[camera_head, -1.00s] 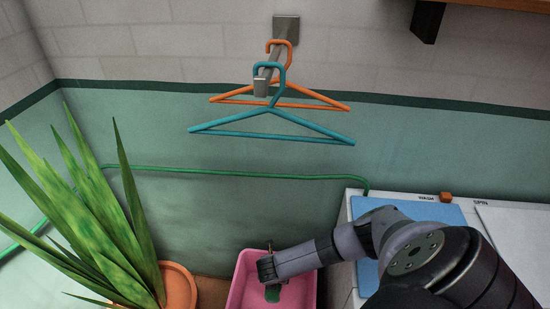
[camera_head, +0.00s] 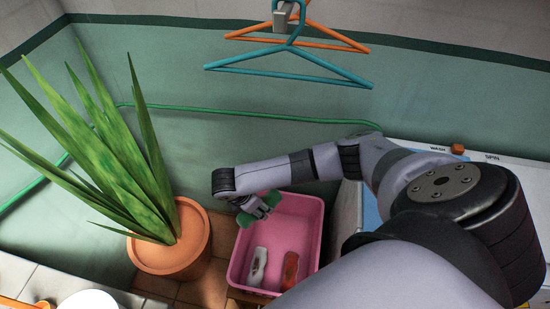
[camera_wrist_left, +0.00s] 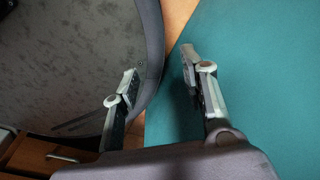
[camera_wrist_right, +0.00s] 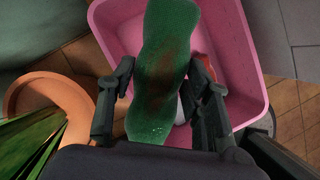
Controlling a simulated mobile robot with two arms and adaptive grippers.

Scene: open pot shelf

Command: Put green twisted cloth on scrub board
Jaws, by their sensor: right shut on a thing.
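My right gripper (camera_head: 262,206) is shut on the green twisted cloth (camera_head: 247,221). It holds the cloth above the back left part of the pink basin. In the right wrist view the cloth (camera_wrist_right: 160,75) stands lengthwise between the two fingers (camera_wrist_right: 160,95), dark green with a brownish patch. My left gripper (camera_wrist_left: 160,85) shows only in the left wrist view, its fingers apart with nothing between them. I cannot make out a scrub board in any view.
The pink basin (camera_head: 313,235) holds a white item (camera_head: 258,267) and a red item (camera_head: 290,270). A potted plant (camera_head: 170,253) stands left of it, a washing machine (camera_head: 425,148) right. Hangers (camera_head: 290,65) hang above. By my left gripper are a dark curved object (camera_wrist_left: 75,60) and a teal surface (camera_wrist_left: 260,70).

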